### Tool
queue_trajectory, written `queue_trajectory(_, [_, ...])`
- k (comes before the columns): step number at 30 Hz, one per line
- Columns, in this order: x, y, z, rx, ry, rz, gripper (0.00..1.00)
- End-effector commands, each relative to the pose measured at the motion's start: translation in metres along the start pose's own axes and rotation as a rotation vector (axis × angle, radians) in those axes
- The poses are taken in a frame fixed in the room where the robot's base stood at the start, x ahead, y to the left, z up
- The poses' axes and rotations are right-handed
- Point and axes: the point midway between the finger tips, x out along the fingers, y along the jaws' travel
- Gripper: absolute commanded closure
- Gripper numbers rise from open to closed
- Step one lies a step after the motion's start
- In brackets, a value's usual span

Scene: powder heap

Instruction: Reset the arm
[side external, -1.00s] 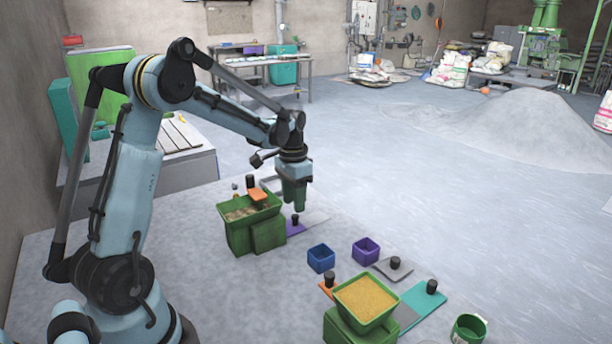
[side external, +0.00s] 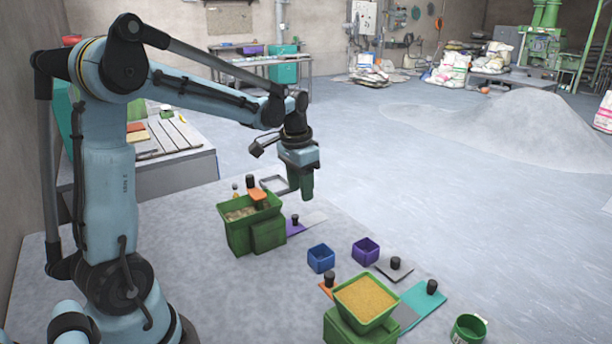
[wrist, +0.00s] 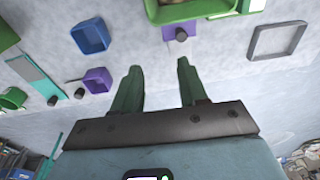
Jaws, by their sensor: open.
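My gripper (side external: 307,196) hangs from my arm above the floor, just right of the green bin with brown contents (side external: 228,233). In the wrist view my gripper (wrist: 158,75) shows two green fingers spread apart with nothing between them. It is open and empty, and clear of the objects below. In the side view one finger largely hides the other.
Below stand a blue box (side external: 321,259), a purple box (side external: 365,251), a green bin of yellow grain (side external: 348,321) and a green cup (side external: 468,329). A grey frame (wrist: 278,41) lies flat. A grey powder heap (side external: 520,125) is at back right, with bare floor before it.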

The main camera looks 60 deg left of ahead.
Motion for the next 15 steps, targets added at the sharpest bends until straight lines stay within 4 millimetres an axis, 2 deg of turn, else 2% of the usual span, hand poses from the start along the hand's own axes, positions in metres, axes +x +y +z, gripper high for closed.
queue_trajectory(1, [-0.009, 0.015, 0.005, 0.005, 0.031, -0.008, 0.57])
queue_trajectory(6, [-0.029, 0.052, 0.020, 0.004, 0.138, -0.026, 0.57])
queue_trajectory(15, [-0.043, 0.110, 0.057, -0.002, 0.334, -0.017, 0.57])
